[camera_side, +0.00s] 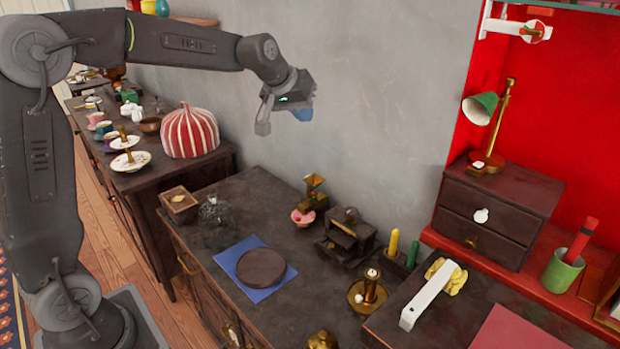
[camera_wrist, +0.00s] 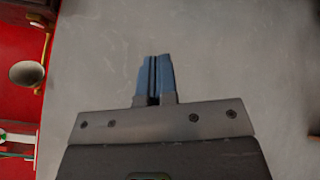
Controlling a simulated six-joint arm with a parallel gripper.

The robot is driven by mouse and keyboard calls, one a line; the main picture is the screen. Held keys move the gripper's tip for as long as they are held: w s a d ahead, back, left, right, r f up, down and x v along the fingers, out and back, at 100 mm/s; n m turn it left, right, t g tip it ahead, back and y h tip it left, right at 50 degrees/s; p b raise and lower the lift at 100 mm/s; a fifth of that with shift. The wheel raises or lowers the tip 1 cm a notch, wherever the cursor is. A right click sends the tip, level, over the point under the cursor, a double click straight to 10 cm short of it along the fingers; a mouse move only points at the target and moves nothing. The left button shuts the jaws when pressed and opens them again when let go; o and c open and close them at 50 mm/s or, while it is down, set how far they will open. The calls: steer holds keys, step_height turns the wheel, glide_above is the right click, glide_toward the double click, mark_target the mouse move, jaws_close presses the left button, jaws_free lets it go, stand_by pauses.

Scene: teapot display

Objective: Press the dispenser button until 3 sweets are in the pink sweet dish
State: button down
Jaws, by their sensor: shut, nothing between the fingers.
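Something small shows in the dish, but I cannot count any sweets. I cannot make out the button clearly. My gripper (camera_side: 303,115) is up in the air by the wall, well above the dispenser and apart from it. In the wrist view its blue fingers (camera_wrist: 154,79) are together, with nothing held, against bare wall.
A dark ornate box (camera_side: 347,236) stands right of the dispenser, with yellow and green candles (camera_side: 393,243) beyond. A brown disc (camera_side: 261,268) lies on a blue mat (camera_side: 226,258). A glass object (camera_side: 214,211) stands left.

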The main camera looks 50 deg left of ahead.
steer(key=w+a+f+n+t+y, duration=0.1)
steer(key=w+a+f+n, duration=0.5)
steer(key=w+a+f, duration=1.3)
steer(key=shift+f+t+y, duration=0.3)
steer(key=shift+f+y, duration=0.2)
steer(key=shift+f, duration=0.3)
steer(key=shift+f, duration=4.4)
steer(key=shift+f, duration=0.1)
steer(key=shift+f, duration=0.3)
